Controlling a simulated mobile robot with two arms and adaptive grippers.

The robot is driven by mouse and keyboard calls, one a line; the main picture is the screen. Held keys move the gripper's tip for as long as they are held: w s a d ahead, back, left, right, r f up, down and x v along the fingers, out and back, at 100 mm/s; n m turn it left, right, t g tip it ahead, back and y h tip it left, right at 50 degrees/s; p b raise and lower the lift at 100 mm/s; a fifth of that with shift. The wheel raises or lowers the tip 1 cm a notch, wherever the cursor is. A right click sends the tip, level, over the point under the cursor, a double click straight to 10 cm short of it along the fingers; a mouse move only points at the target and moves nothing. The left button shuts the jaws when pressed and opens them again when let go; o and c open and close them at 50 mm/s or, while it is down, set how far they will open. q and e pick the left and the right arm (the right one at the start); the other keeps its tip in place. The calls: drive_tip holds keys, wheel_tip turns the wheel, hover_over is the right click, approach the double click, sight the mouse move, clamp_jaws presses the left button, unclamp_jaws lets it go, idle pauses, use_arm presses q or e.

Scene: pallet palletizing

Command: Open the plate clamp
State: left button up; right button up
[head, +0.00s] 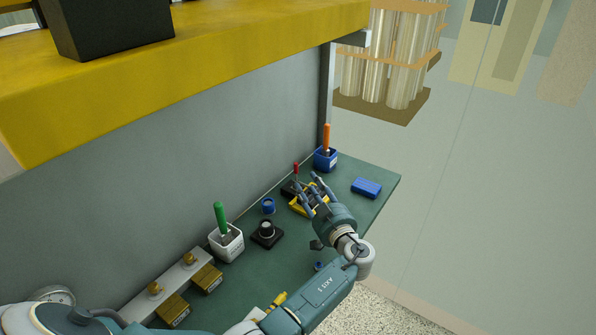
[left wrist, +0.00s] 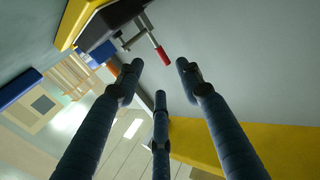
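The plate clamp shows in the head view as a small red upright handle (head: 296,168) and a dark body, by a yellow-and-black fixture (head: 297,203) on the green bench. My left gripper (head: 313,179) is over this fixture, its fingers spread and nothing between them. It hides part of the fixture. In the left wrist view the clamp's metal linkage (left wrist: 133,38) and red handle (left wrist: 162,53) lie beyond the open fingertips (left wrist: 160,76). The handle appears between the two upper fingertips; I see no grip on it. My right gripper is not in view.
A blue holder (head: 326,160) with an orange-handled tool stands behind the clamp. A blue block (head: 366,187) lies to its right. A white holder (head: 227,243), a black round part (head: 267,234) and a blue ring (head: 268,205) are to the left. A yellow shelf (head: 200,60) overhangs the bench.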

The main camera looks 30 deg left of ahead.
use_arm(q)
drive_tip(key=x, duration=0.7)
drive_tip(key=shift+w+a+b, duration=0.2)
drive_tip(key=shift+b, duration=0.15)
drive_tip(key=shift+w+a+r, duration=0.1)
drive_tip(key=shift+w+a, duration=0.25)
drive_tip(key=shift+a, duration=0.15)
clamp_jaws()
